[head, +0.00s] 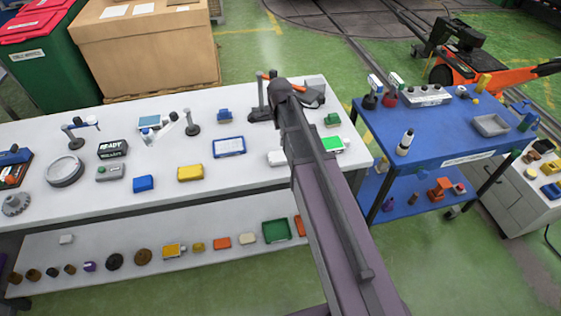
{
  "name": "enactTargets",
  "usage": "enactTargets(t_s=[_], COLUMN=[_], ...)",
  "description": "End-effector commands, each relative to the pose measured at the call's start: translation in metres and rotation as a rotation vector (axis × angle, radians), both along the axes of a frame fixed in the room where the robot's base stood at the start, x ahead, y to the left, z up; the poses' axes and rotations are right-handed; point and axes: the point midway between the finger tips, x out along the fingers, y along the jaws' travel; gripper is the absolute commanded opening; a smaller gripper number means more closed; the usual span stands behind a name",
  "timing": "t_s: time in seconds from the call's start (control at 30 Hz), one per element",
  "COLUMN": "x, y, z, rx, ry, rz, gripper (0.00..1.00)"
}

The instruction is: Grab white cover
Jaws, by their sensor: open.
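I cannot tell for certain which item is the white cover. A small white piece (277,157) lies on the white table top, just left of my arm and partly beside its edge. Another small white piece (66,239) lies on the lower shelf at the left. A pale cream piece (247,238) lies farther right on that shelf. My arm rises from the bottom of the head view across the table, its far joint near the table's back edge. My gripper cannot be made out beyond that joint.
The white table (60,205) holds a yellow box (190,173), a blue box (143,183), a blue-edged tray (229,147) and stands. A blue cart (433,148) stands to the right. A cardboard box (150,55) and green bin (40,65) stand behind.

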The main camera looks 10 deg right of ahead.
Motion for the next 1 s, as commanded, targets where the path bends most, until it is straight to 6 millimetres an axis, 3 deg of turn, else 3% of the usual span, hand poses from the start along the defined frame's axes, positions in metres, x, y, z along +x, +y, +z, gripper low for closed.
enactTargets(t_s=[0.5,1.0], x=[0.0,0.0], y=[0.001,0.001], z=[-0.042,-0.047], rx=[0.0,0.0], ry=[0.0,0.0], rz=[0.001,0.001], gripper=[1.0,1.0])
